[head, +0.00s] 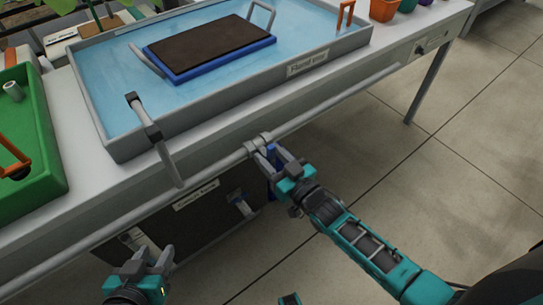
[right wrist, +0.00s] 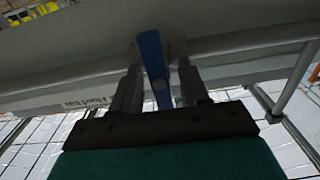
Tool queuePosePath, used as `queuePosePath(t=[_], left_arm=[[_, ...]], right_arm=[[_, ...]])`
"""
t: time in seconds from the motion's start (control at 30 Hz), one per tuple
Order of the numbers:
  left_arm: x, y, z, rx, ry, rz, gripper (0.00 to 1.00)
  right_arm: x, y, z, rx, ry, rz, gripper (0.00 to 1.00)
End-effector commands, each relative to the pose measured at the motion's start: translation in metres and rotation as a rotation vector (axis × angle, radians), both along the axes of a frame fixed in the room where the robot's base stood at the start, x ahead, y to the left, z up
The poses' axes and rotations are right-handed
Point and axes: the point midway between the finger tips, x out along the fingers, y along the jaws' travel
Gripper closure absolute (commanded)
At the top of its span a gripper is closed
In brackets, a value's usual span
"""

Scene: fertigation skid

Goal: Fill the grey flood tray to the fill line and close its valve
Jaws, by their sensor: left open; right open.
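The grey flood tray (head: 222,105), labelled on its front wall, sits on the bench with blue water in it. I cannot make out a fill line or judge the level against one. A valve with a blue lever (right wrist: 153,62) is on the grey pipe (head: 226,160) along the bench front. My right gripper (head: 274,157) is open, its fingers either side of the lever; the right wrist view shows the lever between them (right wrist: 157,85). I cannot tell whether they touch it. My left gripper (head: 150,259) is open and empty, low in front of the bench.
A blue-rimmed slab of dark soil (head: 210,46) with grey handles sits in the flood tray. A grey pipe piece with a dark top (head: 153,132) stands at its front wall. A green tray (head: 38,150) is at left, a dark cabinet (head: 185,230) below. The floor at right is clear.

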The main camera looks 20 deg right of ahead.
Motion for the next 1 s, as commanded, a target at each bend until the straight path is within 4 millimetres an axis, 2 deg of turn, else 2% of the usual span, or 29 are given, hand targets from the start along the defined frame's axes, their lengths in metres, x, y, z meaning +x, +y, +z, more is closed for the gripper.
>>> queuePosePath(t=[0.13, 0.27, 0.43, 0.7, 0.83, 1.0], left_arm=[[0.000, 0.000, 0.002, 0.001, -0.001, -0.001, 0.56], [0.001, 0.001, 0.006, 0.002, -0.005, -0.001, 0.56], [0.002, 0.002, 0.012, 0.003, -0.015, 0.002, 0.56], [0.000, 0.007, 0.010, 0.011, -0.007, 0.011, 0.56], [0.000, 0.007, 0.010, 0.009, -0.008, 0.017, 0.56], [-0.001, 0.007, 0.008, 0.006, -0.004, 0.021, 0.56]], right_arm=[[-0.004, -0.001, 0.000, -0.001, 0.001, 0.000, 0.55], [-0.019, -0.007, 0.000, -0.002, 0.002, 0.000, 0.55], [-0.053, -0.019, 0.001, -0.002, 0.005, 0.001, 0.55], [-0.103, -0.037, 0.000, -0.002, 0.002, 0.000, 0.55], [-0.116, -0.042, 0.001, -0.001, 0.001, 0.000, 0.55], [-0.122, -0.044, 0.000, -0.001, 0.000, 0.000, 0.55]])
